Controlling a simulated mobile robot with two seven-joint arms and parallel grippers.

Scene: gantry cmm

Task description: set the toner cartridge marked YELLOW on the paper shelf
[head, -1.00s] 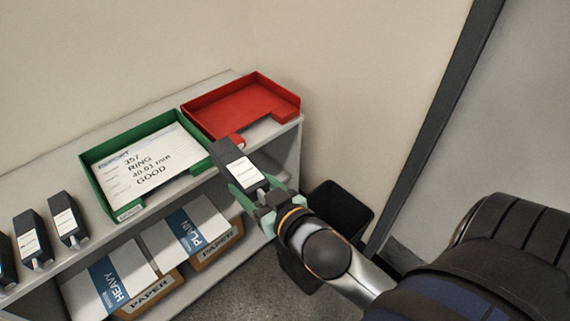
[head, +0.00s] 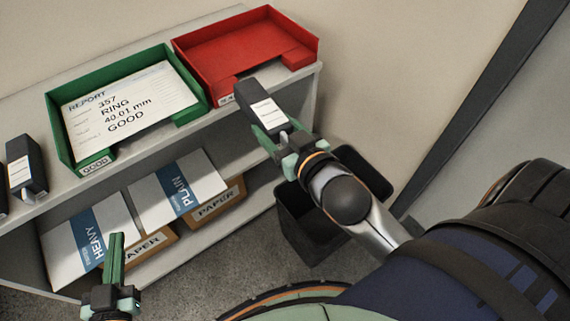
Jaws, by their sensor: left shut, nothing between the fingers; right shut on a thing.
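A black toner cartridge (head: 256,97) with a white label is in my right gripper (head: 272,138). The label is too small to read. The gripper is shut on the cartridge's near end, in front of the red tray at the right end of the shelf unit. The shelf unit (head: 228,152) has a top board and a lower level holding paper. My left gripper (head: 116,245) is shut and empty at the lower left, in front of the paper. Another black cartridge (head: 24,160) stands on the top board at the far left; its marking is unreadable.
A green tray (head: 78,163) marked GOOD holds a report sheet. A red tray (head: 203,72) is beside it. HEAVY paper (head: 85,240) and PLAIN paper (head: 180,185) lie on the lower level. A black bin (head: 310,225) stands on the floor right of the unit.

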